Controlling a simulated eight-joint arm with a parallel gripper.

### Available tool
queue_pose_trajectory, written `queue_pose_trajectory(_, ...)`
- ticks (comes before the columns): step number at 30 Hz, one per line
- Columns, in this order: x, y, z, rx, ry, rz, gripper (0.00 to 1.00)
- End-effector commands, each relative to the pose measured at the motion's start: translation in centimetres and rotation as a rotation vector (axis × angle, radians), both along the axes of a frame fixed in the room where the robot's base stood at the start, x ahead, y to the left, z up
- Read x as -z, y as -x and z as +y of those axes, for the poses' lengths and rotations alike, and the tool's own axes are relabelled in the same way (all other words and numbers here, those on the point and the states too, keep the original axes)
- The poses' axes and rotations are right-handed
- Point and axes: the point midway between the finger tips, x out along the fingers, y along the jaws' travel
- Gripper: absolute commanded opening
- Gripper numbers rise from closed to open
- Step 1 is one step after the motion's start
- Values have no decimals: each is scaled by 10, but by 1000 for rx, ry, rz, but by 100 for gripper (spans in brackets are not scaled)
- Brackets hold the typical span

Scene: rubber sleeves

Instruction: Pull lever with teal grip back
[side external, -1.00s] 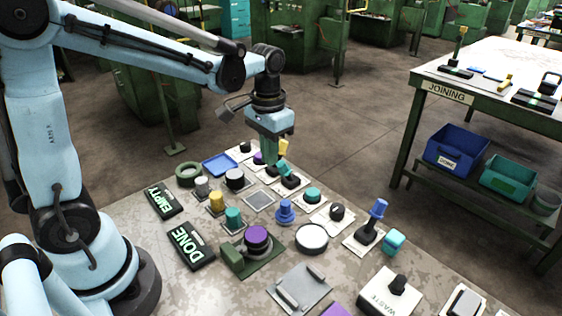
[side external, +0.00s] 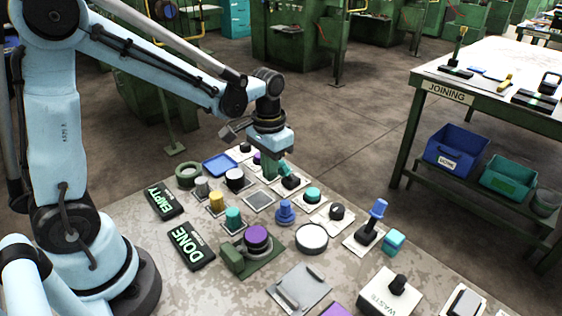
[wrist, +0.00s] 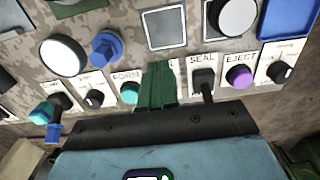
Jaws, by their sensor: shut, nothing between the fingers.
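The lever with the teal grip (side external: 285,168) stands on a black base (side external: 291,182) in the middle of the far row in the side view. Its grip leans up and to the left. My gripper (side external: 268,176) points down just left of the grip, with its green fingers shut and empty. The fingers overlap or border the grip in the picture; I cannot tell whether they touch it. In the wrist view my shut fingers (wrist: 157,88) cover most of the space between the FORM and SEAL plates, and the teal grip is not clearly visible.
The SEAL lever (wrist: 203,82) and purple EJECT button (wrist: 240,77) are close on one side, the teal FORM button (wrist: 130,92) on the other. A flat square plate (side external: 259,201) lies in front.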

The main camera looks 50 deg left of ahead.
Motion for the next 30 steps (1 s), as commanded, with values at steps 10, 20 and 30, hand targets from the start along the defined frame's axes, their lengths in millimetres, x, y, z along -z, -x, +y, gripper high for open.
queue_pose_trajectory(10,1,0,0,0,0,0,0)
queue_pose_trajectory(20,1,-8,0,0,0,0,0)
queue_pose_trajectory(30,1,-15,0,0,0,-1,0)
